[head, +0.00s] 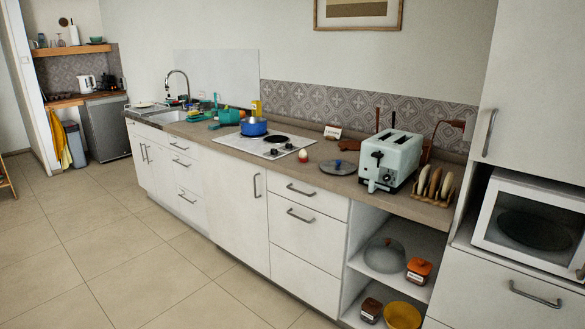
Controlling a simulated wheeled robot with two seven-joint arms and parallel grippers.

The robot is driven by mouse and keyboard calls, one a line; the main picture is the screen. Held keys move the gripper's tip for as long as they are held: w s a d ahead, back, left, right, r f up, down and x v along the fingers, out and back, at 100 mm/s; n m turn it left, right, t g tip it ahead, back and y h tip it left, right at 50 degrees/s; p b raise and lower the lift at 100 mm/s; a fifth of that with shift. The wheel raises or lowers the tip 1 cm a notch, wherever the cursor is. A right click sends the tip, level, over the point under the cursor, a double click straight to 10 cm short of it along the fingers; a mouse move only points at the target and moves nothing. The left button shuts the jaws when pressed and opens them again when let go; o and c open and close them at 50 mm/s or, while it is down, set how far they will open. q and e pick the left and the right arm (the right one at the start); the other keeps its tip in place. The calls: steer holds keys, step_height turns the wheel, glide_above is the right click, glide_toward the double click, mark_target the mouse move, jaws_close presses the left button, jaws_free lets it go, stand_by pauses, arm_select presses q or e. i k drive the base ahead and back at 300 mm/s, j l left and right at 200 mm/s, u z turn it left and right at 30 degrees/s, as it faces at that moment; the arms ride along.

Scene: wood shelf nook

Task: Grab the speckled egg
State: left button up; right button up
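A small egg-shaped thing (303,154), pale on top and reddish below, stands on the brown countertop (318,176) just right of the hob (262,146). It may be the speckled egg in a cup; it is too small to make out speckles. Neither of my grippers shows in the head view.
A dark round lid (338,167) lies right of the egg-shaped thing, then a pale toaster (389,160) and a rack (433,187) of bread-like slices. A blue pot (254,126) sits on the hob. A small sign (332,132) stands behind. The tiled floor (150,250) in front is clear.

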mark_target(302, 154)
steer(key=i+z, duration=0.1)
steer(key=i, duration=0.55)
steer(key=i+j+z, duration=0.1)
steer(key=i, duration=0.5)
steer(key=i+j+z, duration=0.1)
steer(key=i, duration=0.5)
steer(key=i+j+z, duration=0.2)
steer(key=i, duration=0.2)
steer(key=i+j+z, duration=0.2)
steer(key=i, duration=0.25)
